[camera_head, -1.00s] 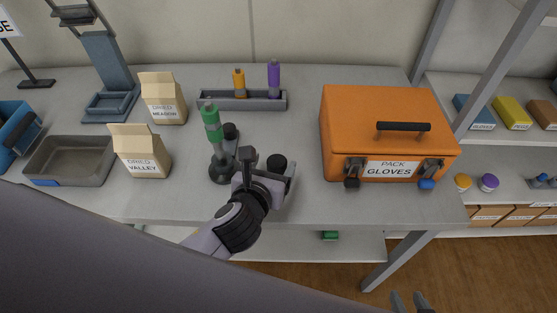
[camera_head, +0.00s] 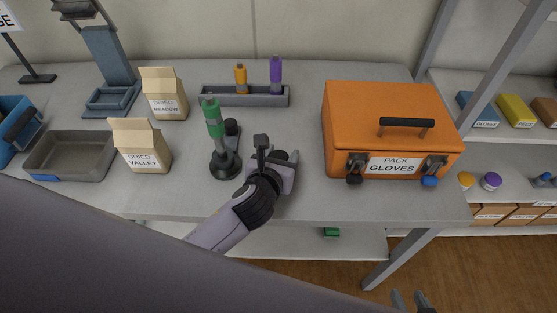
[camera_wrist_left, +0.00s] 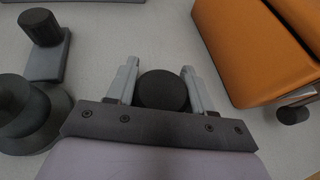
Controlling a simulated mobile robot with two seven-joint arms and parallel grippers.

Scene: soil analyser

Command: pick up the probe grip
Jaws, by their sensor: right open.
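A black round-topped piece, which looks like the probe grip (camera_wrist_left: 163,90), sits between the two fingers of my left gripper (camera_wrist_left: 160,82) in the left wrist view. The fingers are apart on either side of it, with small gaps visible. In the head view my left gripper (camera_head: 273,152) is over the table's front part, and the black piece (camera_head: 281,156) is partly hidden behind it. Whether the fingers are level with the piece or above it, I cannot tell. My right gripper (camera_head: 411,300) shows only at the bottom edge of the head view, its fingers apart.
An orange case (camera_head: 385,115) stands to the right. Paper bags (camera_head: 143,150) and a grey tray (camera_head: 65,160) are left.

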